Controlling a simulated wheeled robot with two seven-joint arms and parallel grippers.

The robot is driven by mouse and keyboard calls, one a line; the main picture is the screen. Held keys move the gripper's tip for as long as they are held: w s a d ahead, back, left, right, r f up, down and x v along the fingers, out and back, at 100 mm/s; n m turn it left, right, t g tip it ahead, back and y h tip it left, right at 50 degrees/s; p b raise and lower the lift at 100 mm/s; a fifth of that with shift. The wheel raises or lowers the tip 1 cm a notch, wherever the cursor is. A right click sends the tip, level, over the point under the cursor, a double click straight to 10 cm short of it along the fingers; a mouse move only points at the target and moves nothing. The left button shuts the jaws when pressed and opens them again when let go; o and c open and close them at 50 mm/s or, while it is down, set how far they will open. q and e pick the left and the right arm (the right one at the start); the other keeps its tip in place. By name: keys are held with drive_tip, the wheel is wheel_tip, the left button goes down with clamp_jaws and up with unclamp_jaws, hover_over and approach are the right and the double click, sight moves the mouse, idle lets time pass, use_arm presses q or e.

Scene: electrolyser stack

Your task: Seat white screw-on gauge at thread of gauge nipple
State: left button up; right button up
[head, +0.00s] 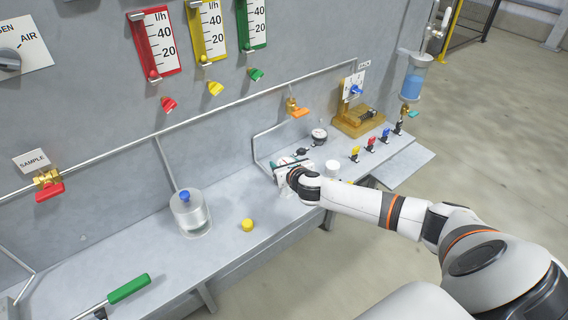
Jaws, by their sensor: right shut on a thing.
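My right gripper (283,170) is low over the bench, in front of the wall pipe's lower bend. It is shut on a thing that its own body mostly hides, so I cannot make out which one. A short white round piece (333,168) stands on the bench just right of the gripper, apart from it. A dark-rimmed round gauge (319,135) is behind the gripper, near the wall. I cannot pick out the thread of the gauge nipple; the gripper and wrist cover part of this area. My left gripper is not in view.
A clear jar with a blue knob (193,213), a yellow cap (247,225) and a green-handled tool (129,288) are on the bench at left. Small coloured valves (370,146) and a brown block (358,122) stand at right. The bench between jar and gripper is mostly clear.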

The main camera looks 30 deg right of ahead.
drive_tip(key=shift+f, duration=0.4)
drive_tip(key=o, duration=1.1)
drive_tip(key=shift+s, duration=0.1)
drive_tip(key=b+v, duration=0.3)
drive_tip(key=v, duration=0.9)
drive_tip(key=shift+r, duration=0.15)
